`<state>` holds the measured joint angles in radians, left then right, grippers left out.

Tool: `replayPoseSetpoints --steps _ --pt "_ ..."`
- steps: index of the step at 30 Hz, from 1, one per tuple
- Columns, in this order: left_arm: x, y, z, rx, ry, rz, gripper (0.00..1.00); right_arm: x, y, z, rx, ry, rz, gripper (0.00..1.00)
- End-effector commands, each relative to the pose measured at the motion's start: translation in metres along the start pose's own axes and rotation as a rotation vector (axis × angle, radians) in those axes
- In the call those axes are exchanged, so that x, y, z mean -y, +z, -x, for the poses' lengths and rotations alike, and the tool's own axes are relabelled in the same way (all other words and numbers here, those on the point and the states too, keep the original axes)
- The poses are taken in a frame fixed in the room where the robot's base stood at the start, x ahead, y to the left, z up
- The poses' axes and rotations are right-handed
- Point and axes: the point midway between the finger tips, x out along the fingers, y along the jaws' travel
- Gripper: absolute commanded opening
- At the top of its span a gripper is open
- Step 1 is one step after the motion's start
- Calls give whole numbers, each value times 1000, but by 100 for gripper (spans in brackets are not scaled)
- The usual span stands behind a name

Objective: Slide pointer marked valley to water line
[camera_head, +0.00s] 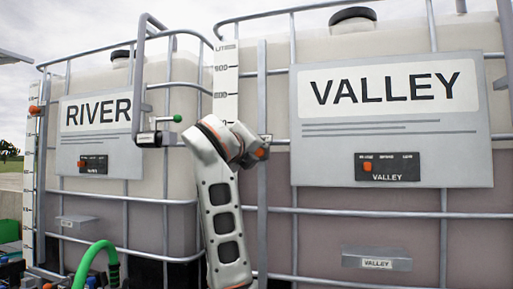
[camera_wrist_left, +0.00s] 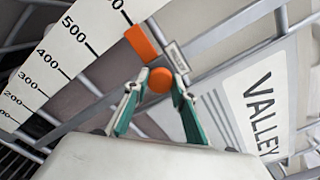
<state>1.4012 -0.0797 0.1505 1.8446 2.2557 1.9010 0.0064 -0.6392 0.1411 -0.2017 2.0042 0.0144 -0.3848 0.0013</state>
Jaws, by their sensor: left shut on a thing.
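The VALLEY tote (camera_head: 340,240) is the right-hand caged tank, with a large VALLEY sign (camera_head: 392,140). A white scale strip (camera_head: 226,75) stands at its left edge; its numbers, such as 400 and 500, show in the left wrist view (camera_wrist_left: 62,62). The orange pointer (camera_wrist_left: 141,44) lies beside the scale, just above the 500 mark, with a round orange knob (camera_wrist_left: 160,80). My left gripper (camera_wrist_left: 158,88) is shut on the knob. In the head view the left gripper (camera_head: 256,152) hides most of the pointer. The liquid looks darker low in the tote.
The RIVER tote (camera_head: 100,210) stands at left with its own scale (camera_head: 30,185) and orange pointer (camera_head: 35,110). Metal cage bars (camera_head: 262,230) run close beside my left gripper. A bracket with a green knob (camera_head: 177,118) juts out near my arm. A green hose (camera_head: 95,255) curves low at left.

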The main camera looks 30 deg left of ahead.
Motion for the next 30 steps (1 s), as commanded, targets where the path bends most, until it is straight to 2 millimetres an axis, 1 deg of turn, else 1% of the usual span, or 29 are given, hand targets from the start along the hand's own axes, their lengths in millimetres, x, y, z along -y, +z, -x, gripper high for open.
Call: replayPoseSetpoints --steps 9,10,11,12,23,26,30 --pt "0 1 0 2 0 -1 0 -1 -1 -2 -2 2 2 40" --pt "0 1 0 2 0 -1 30 -1 0 -2 -1 2 2 40" --pt "0 1 0 2 0 -1 38 -1 0 -2 -1 1 1 40" --pt "0 1 0 2 0 -1 42 0 0 -2 0 1 1 40" --pt "0 0 2 2 -1 -1 42 2 3 -2 3 -4 1 40" --pt "0 1 10 2 -1 -1 42 2 3 -2 3 -4 1 40" --pt "1 1 33 4 -3 0 42 2 2 -1 3 -3 0 40"
